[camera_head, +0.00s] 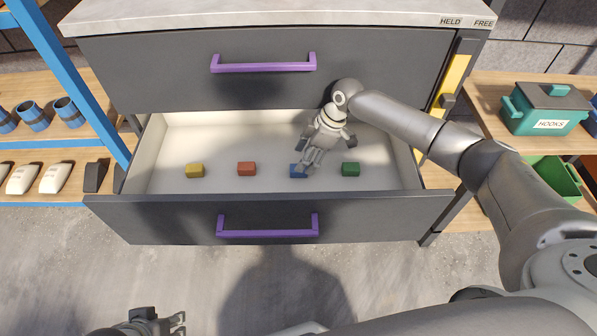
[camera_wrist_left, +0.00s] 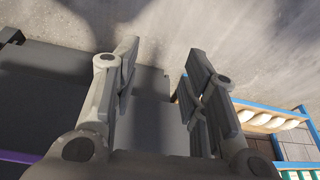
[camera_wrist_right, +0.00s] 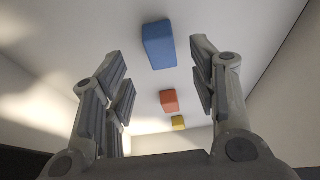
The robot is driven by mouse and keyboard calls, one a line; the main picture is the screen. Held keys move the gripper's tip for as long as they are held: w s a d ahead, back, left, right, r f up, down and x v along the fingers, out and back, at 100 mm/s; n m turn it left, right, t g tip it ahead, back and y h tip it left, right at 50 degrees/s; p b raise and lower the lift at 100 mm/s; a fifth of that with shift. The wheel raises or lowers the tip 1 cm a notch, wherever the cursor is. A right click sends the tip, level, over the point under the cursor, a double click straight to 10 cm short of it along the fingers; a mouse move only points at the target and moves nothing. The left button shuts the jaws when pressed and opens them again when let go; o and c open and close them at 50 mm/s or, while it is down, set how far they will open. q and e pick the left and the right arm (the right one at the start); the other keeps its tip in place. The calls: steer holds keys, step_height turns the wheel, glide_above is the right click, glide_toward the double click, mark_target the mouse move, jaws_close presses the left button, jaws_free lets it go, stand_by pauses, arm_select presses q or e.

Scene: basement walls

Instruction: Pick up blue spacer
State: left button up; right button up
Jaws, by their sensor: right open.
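The blue spacer (camera_head: 298,171) is a small block on the floor of the open lower drawer (camera_head: 160,150), third from the left in a row of coloured blocks. My left gripper (camera_wrist_left: 160,65) is open and empty, low in front of the drawer.
A yellow block (camera_head: 195,171) and a red block (camera_head: 246,169) lie left of the blue spacer, and a green block (camera_head: 350,169) lies right of it. The upper drawer (camera_head: 190,65) is shut above. A teal HOOKS box (camera_head: 545,108) stands on the right shelf.

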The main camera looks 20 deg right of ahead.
steer(key=b+x, duration=0.1)
steer(key=x, duration=0.3)
steer(key=shift+s, duration=0.1)
arm_select(q)
steer(key=w+d+r+t+h, duration=0.1)
steer(key=w+d+t, duration=0.1)
steer(key=w, duration=0.4)
steer(key=shift+w+r+t, duration=0.3)
steer(key=shift+r+t, duration=0.1)
steer(key=shift+t, duration=0.4)
arm_select(e)
steer(key=shift+f, duration=0.15)
steer(key=c, duration=1)
steer(key=shift+c, duration=0.2)
arm_select(q)
steer(key=shift+s, duration=0.1)
